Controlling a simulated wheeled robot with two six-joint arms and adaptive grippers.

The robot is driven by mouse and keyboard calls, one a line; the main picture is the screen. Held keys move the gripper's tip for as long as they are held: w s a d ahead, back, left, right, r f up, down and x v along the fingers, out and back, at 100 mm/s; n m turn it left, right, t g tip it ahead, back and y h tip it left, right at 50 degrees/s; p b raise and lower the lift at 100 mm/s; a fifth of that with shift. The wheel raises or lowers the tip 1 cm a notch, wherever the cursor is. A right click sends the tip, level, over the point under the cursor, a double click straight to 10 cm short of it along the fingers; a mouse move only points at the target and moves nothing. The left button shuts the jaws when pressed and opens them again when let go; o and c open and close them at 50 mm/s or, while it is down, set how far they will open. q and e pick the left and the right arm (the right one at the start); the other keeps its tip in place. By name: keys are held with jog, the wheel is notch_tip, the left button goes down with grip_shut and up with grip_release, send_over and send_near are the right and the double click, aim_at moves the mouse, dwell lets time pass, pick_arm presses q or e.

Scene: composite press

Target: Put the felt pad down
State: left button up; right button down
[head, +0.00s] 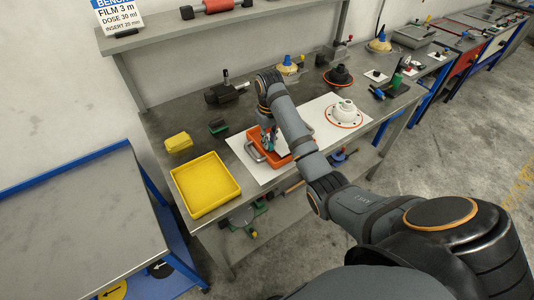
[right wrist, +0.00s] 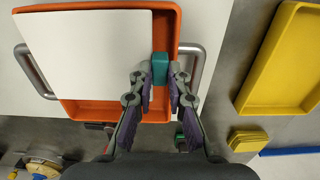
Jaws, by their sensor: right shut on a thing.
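My right gripper (right wrist: 160,75) is shut on a teal block, the felt pad (right wrist: 159,68), with one finger on each side. The pad is over the right part of the orange tray (right wrist: 164,24) in the right wrist view; I cannot tell whether it touches the tray floor. The tray has metal handles and a white piece (right wrist: 95,50) inside. In the head view, my right gripper (head: 268,142) reaches down into the orange tray (head: 277,160), and my arm hides part of it. My left gripper is not in view.
A yellow tray (head: 204,185) stands left of the orange one, with a yellow stack (head: 179,143) behind it. A green-topped block (head: 218,127) and a dark clamp-like tool (head: 226,93) are behind. A white flanged part (head: 344,113) sits to the right.

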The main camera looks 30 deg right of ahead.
jog(key=f, duration=0.1)
jog(key=a+f+b, duration=0.1)
jog(key=f, duration=0.1)
jog(key=shift+f, duration=0.15)
jog(key=shift+s+a+f, duration=0.1)
jog(key=shift+s+f, duration=0.1)
jog(key=shift+s, duration=0.15)
jog(key=c, duration=1.4)
grip_release()
jog(key=shift+w+f+b, duration=0.1)
jog(key=shift+f+b, duration=0.05)
jog(key=shift+b, duration=0.15)
jog(key=shift+o, duration=0.5)
jog(key=shift+w+f, duration=0.2)
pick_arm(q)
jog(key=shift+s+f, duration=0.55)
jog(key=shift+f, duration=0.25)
pick_arm(e)
jog(key=shift+r, duration=0.1)
jog(key=shift+r, duration=0.15)
